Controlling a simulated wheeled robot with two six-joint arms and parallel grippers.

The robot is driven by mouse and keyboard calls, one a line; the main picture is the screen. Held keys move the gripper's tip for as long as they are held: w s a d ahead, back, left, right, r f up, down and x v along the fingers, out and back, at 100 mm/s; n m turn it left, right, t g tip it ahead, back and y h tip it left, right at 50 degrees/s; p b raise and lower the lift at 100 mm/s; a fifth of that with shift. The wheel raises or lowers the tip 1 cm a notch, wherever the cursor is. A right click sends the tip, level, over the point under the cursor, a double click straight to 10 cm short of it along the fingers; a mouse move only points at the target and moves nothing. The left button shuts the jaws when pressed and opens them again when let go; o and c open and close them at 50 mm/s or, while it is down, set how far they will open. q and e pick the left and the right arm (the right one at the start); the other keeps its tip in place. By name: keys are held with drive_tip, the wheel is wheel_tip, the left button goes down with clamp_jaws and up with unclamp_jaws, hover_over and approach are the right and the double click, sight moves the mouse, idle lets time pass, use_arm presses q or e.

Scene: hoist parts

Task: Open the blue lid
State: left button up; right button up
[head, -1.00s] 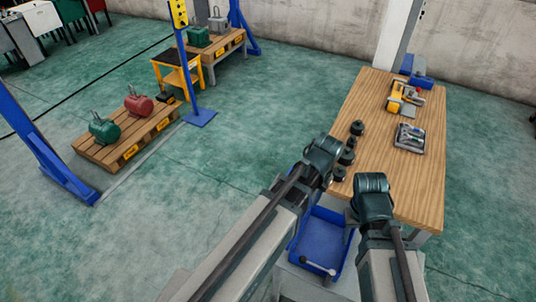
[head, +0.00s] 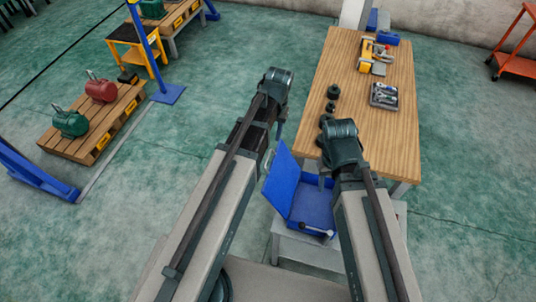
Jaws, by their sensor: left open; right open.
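A blue box (head: 313,207) sits on a low grey stand in front of the wooden table, between my two arms. Its blue lid (head: 283,180) is raised and tilted up along the left side, and the blue inside shows. A small dark and light handle-like piece (head: 317,231) is at its front edge. My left gripper (head: 277,132) is just beyond the raised lid, mostly hidden by its own arm, open; I cannot tell if it touches the lid. My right gripper (head: 338,160) is above the box's far right side, mostly hidden behind its wrist, open.
The wooden table (head: 375,140) holds dark round parts (head: 332,98), a tray of tools (head: 384,95) and a yellow item (head: 367,55). A pallet (head: 95,130) with red and green hoists lies left. An orange shelf (head: 518,60) stands far right. The floor between is clear.

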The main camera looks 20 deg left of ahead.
sight(268, 156)
use_arm(q)
drive_tip(key=f+b, duration=0.3)
drive_tip(key=f, duration=0.1)
drive_tip(key=f+b, duration=0.4)
drive_tip(key=a+f+b, duration=0.1)
drive_tip(key=f+b, duration=0.3)
drive_tip(key=shift+f, duration=0.15)
clamp_jaws()
idle(1.2)
